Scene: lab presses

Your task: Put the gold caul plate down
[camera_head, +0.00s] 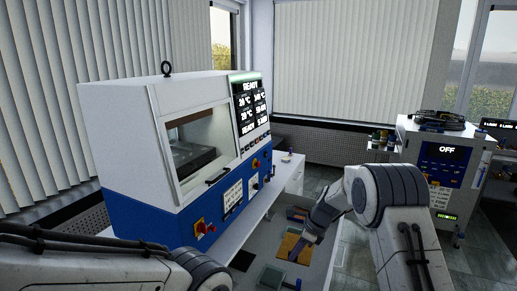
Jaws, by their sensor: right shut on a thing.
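The gold caul plate (288,244) is a flat orange-gold square low in the middle of the view, over the grey work surface. My right gripper (302,250) reaches down to its right side and is shut on it. The gripper covers part of the plate, and I cannot tell whether the plate touches the surface. My left arm comes in at the lower left, and its gripper is out of the picture.
A grey-green plate (269,279) lies nearer me, a dark square (242,260) to its left. A small reddish and blue item (296,214) lies behind the gold plate. A blue and white press (185,160) stands left, a cabinet marked OFF (445,160) right.

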